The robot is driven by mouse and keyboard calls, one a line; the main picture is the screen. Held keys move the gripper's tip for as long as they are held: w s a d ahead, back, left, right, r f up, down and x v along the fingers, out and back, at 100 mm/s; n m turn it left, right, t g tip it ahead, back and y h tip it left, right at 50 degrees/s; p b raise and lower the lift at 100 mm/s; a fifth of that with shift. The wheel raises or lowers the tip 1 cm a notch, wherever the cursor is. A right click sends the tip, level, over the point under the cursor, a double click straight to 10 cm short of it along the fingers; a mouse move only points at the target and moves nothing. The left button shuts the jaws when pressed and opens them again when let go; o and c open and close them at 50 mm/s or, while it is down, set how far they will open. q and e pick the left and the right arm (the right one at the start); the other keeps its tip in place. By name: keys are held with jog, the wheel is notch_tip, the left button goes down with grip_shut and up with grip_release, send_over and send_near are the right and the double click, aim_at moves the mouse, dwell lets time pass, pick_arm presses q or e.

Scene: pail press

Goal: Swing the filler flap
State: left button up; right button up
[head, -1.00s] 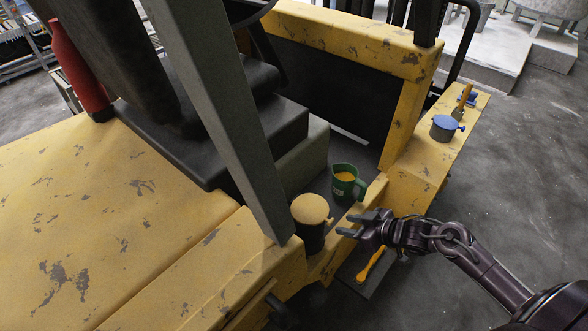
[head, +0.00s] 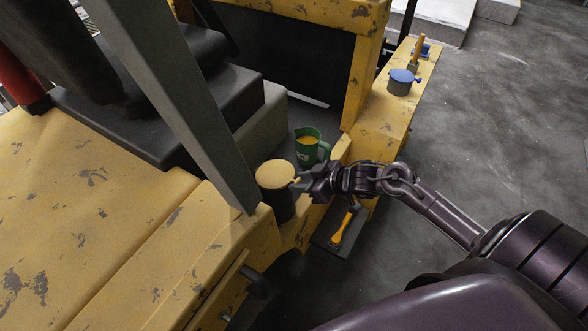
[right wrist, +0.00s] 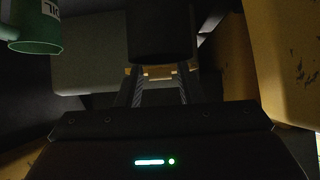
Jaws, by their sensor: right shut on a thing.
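The filler flap (head: 275,174) is a round, tan-yellow lid lying flat over a dark upright cylinder (head: 280,207) at the cab's step. A small tab sticks out on its right side. My right gripper (head: 302,184) has come in from the right and is shut on this tab. In the right wrist view the tan tab (right wrist: 158,72) shows between the two fingers, below the dark cylinder (right wrist: 161,35). The gripper hides part of the tab. My left gripper is in neither view.
A green jug (head: 309,150) with yellow contents stands just behind the flap; it also shows in the right wrist view (right wrist: 35,28). A grey pillar (head: 170,95) rises close on the left. A blue-lidded pot (head: 401,82) stands on the yellow ledge. A yellow-handled tool (head: 342,226) lies below.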

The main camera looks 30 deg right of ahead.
jog(key=shift+w+a+r+p, duration=0.1)
jog(key=shift+w+r+p, duration=0.05)
jog(key=shift+r+p, duration=0.35)
jog(key=shift+w+r+p, duration=0.1)
jog(key=shift+r+p, duration=0.15)
jog(key=shift+r, duration=0.35)
jog(key=r+p, duration=0.2)
jog(key=w+r+p, duration=0.1)
jog(key=shift+w+a+r, duration=0.1)
jog(key=shift+a+r, duration=0.05)
jog(key=shift+a, duration=0.15)
jog(key=shift+w+a+r, duration=0.15)
jog(key=shift+w, duration=0.05)
jog(key=shift+r+p, duration=0.1)
jog(key=shift+p, duration=0.2)
jog(key=shift+w+a+r+p, duration=0.2)
jog(key=shift+w+r+p, duration=0.25)
jog(key=shift+r, duration=0.1)
jog(key=shift+w+a+r+p, duration=0.2)
jog(key=shift+w+r+p, duration=0.15)
jog(key=shift+r+p, duration=0.15)
jog(key=shift+w+a+r, duration=0.25)
jog(key=shift+w, duration=0.1)
